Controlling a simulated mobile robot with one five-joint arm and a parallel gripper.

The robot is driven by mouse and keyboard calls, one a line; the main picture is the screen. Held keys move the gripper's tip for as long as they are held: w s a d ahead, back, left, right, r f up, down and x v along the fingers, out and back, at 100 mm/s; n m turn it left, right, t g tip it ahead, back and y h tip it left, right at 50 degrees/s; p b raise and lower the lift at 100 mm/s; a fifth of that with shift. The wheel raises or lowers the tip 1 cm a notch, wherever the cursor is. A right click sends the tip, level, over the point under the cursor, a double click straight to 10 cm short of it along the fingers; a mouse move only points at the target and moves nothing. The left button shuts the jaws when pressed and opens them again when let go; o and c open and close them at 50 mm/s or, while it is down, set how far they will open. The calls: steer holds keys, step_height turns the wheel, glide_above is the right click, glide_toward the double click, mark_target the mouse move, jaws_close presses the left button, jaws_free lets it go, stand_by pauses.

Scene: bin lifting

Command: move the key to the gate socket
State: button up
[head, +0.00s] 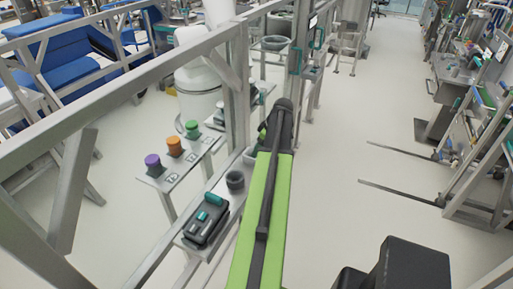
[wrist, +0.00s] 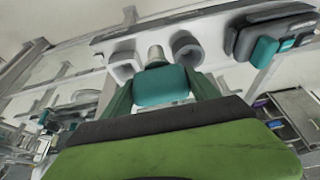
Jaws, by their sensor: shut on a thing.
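The key (wrist: 162,86) has a teal block head and shows in the wrist view between the two dark green fingers of my gripper (wrist: 162,92). My gripper is shut on it. A short pale metal cylinder (wrist: 156,56) shows just beyond the head; I cannot tell whether it is the key's shaft. Beyond it, on a pale shelf, are a dark round cup (wrist: 187,47) and a pale square-mouthed holder (wrist: 125,66). I cannot tell which of these, if any, is the gate socket. In the head view my green arm hides the key and my fingertips.
The shelf (head: 226,193) left of my arm bears the dark cup (head: 235,181) and a black box with teal parts (head: 206,221). Purple (head: 152,161), orange (head: 174,146) and green (head: 192,130) knobs stand further left. Metal rails enclose this side. Open floor (head: 345,200) lies right.

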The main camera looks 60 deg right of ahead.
step_height(320, 180, up, 6)
steer(key=p, duration=0.6)
stand_by(0.4)
steer(key=shift+f, duration=0.1)
